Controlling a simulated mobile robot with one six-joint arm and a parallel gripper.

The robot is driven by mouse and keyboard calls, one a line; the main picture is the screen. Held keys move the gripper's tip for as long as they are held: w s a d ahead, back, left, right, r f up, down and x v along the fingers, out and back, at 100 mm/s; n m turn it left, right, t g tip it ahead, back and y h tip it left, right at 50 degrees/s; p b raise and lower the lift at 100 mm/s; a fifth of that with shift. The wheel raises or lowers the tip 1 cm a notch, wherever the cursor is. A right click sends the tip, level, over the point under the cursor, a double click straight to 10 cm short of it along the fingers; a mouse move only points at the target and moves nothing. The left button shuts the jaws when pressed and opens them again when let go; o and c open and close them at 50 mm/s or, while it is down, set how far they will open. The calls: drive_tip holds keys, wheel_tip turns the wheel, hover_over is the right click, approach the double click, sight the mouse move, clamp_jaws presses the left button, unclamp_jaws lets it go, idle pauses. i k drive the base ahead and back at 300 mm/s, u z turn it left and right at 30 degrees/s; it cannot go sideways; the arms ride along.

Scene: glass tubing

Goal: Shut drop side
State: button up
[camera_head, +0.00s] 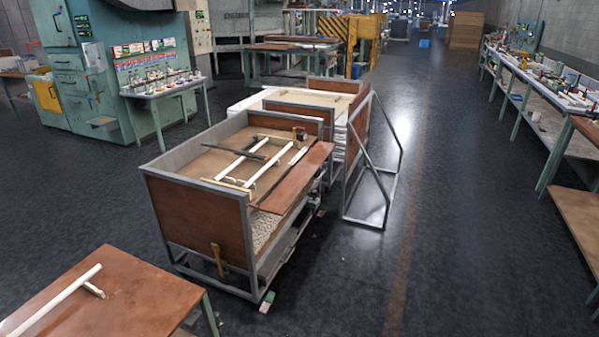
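A metal-framed cart (247,205) with brown wooden panels stands in the middle of the view. Its near end panel (195,222) is upright, with a yellowish handle (217,260) low on it. A long brown panel (300,176), seemingly the drop side, lies nearly flat along the cart's right edge, not upright. Below it that side is open and shows a pale speckled load or lining (283,228). White bars (262,160) and a dark rod lie over the cart's top. How the panel is hinged or latched cannot be told. My gripper is not in view.
A brown table (130,305) with a white bar is at the near left. A triangular metal frame (372,165) stands right of the cart, with another cart (300,97) behind. A workbench (550,95) lines the right wall. The dark aisle floor (460,230) is clear.

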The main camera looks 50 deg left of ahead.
sight(281, 200)
drive_tip(key=u, duration=0.45)
drive_tip(key=i, duration=0.5)
drive_tip(key=u, duration=0.85)
drive_tip(key=i, duration=0.8)
drive_tip(key=z, duration=4.35)
drive_tip(key=i, duration=0.15)
drive_tip(key=u, duration=3.15)
drive_tip(key=i, duration=0.3)
drive_tip(key=z, duration=0.2)
